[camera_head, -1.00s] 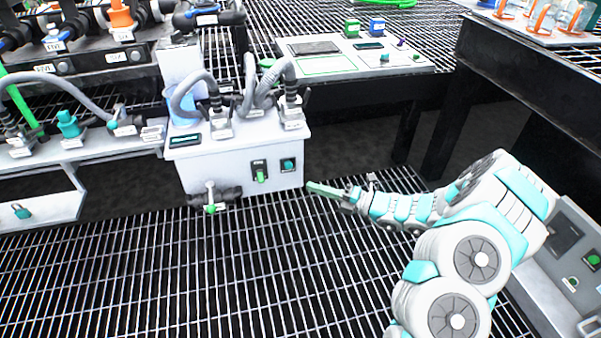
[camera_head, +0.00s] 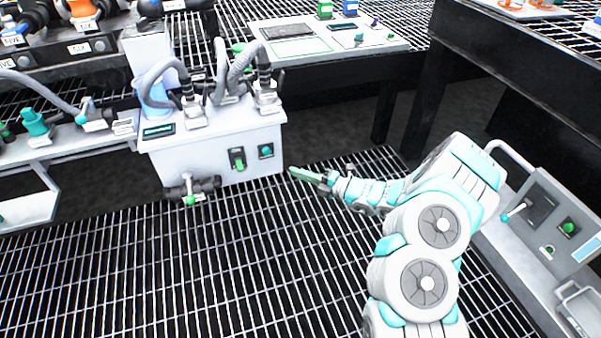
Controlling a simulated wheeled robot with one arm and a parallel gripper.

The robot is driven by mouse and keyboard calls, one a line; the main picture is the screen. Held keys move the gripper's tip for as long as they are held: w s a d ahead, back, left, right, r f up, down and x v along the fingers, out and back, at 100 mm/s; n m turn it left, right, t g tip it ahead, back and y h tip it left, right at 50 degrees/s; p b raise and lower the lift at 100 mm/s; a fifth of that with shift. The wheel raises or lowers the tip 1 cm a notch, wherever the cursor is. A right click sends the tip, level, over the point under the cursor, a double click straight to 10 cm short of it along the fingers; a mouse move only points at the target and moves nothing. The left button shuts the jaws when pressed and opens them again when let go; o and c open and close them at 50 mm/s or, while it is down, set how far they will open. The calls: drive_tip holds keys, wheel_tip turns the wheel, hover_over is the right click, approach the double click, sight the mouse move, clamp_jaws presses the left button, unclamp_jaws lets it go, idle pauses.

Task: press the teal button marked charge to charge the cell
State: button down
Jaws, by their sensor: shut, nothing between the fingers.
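A white box-shaped unit (camera_head: 205,160) stands at centre left, with hoses on top. No charge marking is readable on either. Another small teal control (camera_head: 359,36) sits on the light panel on the back table; its label is too small to read. My gripper (camera_head: 296,174) is shut and empty, its tip pointing left. In the picture it lies just right of the unit's lower front corner, below and right of the teal button. The gap in depth is unclear.
A grey console (camera_head: 540,225) with a green button (camera_head: 567,227) and a lever stands at the right, near my arm. A black table (camera_head: 400,85) is behind. A low shelf (camera_head: 75,148) with fittings is at the left. The grated floor in front is clear.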

sight(264, 154)
drive_tip(key=shift+w+a+b, duration=0.35)
drive_tip(key=shift+w+a, duration=3.15)
drive_tip(key=shift+w, duration=0.1)
